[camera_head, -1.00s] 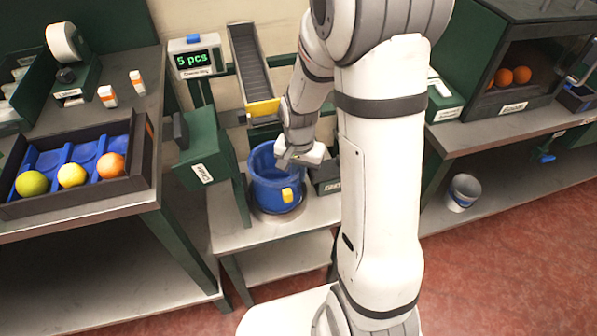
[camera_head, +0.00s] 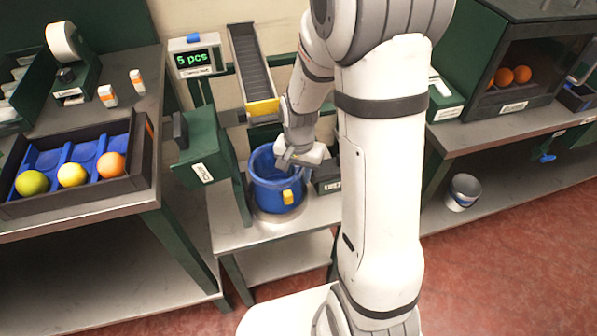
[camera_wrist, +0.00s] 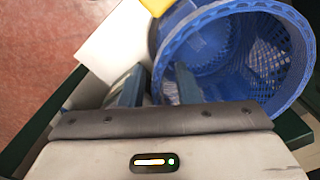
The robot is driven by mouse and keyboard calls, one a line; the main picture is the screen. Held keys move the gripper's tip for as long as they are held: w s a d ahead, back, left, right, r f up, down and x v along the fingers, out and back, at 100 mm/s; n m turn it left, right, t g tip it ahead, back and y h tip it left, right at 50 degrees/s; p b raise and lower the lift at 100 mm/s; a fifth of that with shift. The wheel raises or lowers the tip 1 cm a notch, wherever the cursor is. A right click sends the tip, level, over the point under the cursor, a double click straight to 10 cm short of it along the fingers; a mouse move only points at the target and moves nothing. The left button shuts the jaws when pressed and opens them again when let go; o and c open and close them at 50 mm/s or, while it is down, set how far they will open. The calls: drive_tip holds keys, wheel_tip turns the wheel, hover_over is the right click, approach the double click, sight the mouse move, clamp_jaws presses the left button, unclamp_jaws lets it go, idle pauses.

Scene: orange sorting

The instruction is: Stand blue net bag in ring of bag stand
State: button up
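The blue net bag (camera_head: 268,195) stands upright and open-topped on the low bench, with a yellow tag on its front. A round grey base, seemingly the bag stand (camera_head: 262,212), shows around its foot; whether the bag sits fully in a ring cannot be told. My gripper (camera_head: 286,162) is at the bag's right rim. In the wrist view the bag (camera_wrist: 268,60) fills the upper right. My gripper's two fingers (camera_wrist: 156,88) are apart, one inside the bag and one outside, with the rim between them. Contact with the rim is unclear.
A conveyor chute (camera_head: 254,70) with a yellow end is behind the bag. A green box (camera_head: 203,150) stands close on its left and a small dark box (camera_head: 327,178) on its right. A fruit tray (camera_head: 60,195) is on the left table. A bucket (camera_head: 463,191) is at right.

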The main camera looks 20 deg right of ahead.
wheel_tip(320, 180, up, 9)
drive_tip(key=p, duration=0.6)
drive_tip(key=shift+p, duration=0.4)
drive_tip(key=shift+r, duration=0.1)
idle(0.3)
drive_tip(key=s+r+n+t+p, duration=0.1)
drive_tip(key=s+r+n, duration=0.6)
drive_tip(key=s+r, duration=0.7)
wheel_tip(320, 180, up, 2)
drive_tip(key=shift+r+t, duration=0.2)
drive_tip(key=shift+t, duration=0.6)
